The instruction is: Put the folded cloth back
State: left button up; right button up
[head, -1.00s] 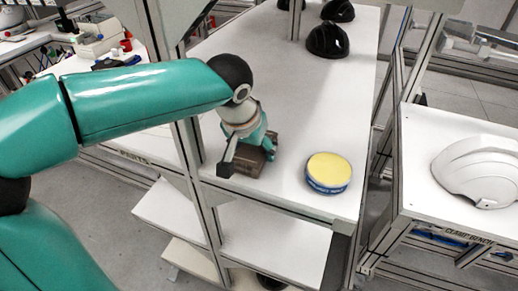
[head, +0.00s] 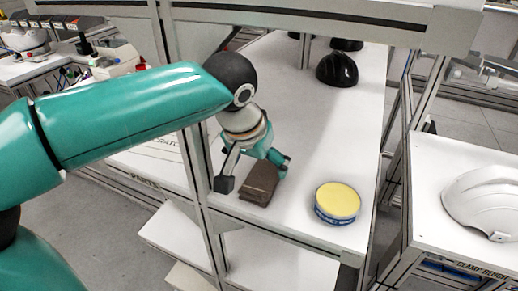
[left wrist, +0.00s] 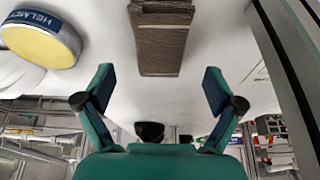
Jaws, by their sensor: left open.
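The folded cloth (head: 260,185) is a brown, flat-layered bundle lying on the white table top near its front left edge. In the left wrist view the cloth (left wrist: 160,42) lies at the top middle, beyond the fingertips. My left gripper (head: 252,175) is open and empty, just behind and above the cloth in the head view. Its two fingers (left wrist: 148,92) are spread wide in the left wrist view, with a gap between them and the cloth. My right gripper is in neither view.
A round yellow-topped tin with a blue band (head: 337,203) stands right of the cloth. A black helmet shell (head: 337,69) sits farther back. A metal post (head: 199,165) rises close left of my gripper. A white helmet shell (head: 483,200) is on the right bench. The table's middle is clear.

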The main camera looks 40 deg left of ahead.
pick_arm(q)
jog(key=v, duration=0.6)
jog(key=shift+p, duration=0.3)
jog(key=shift+s, duration=0.1)
